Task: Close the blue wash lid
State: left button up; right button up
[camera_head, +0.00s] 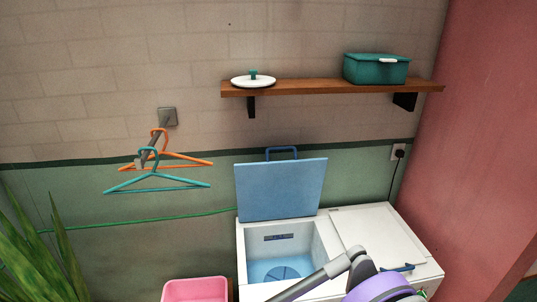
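The blue wash lid (281,190) stands open and upright at the back of the white washer (240,262). Its blue loop handle (282,150) is at the top edge. The open blue wash tub (280,270) lies below the lid, with a round ribbed disc at its bottom. One of my arms, grey and purple, crosses the front of the washer at the bottom of the view and hides part of it. Neither gripper's fingers show in the view.
A white lid (370,235) with a blue handle (397,268) lies closed on the washer's right side. A wooden shelf (305,87) hangs above, holding a green box (375,69) and a white pot lid (253,82). A pink tub (194,290), hangers (158,179) and a plant (40,255) are left.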

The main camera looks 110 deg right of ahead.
aim_at(267, 190)
jog(key=z, duration=3.4)
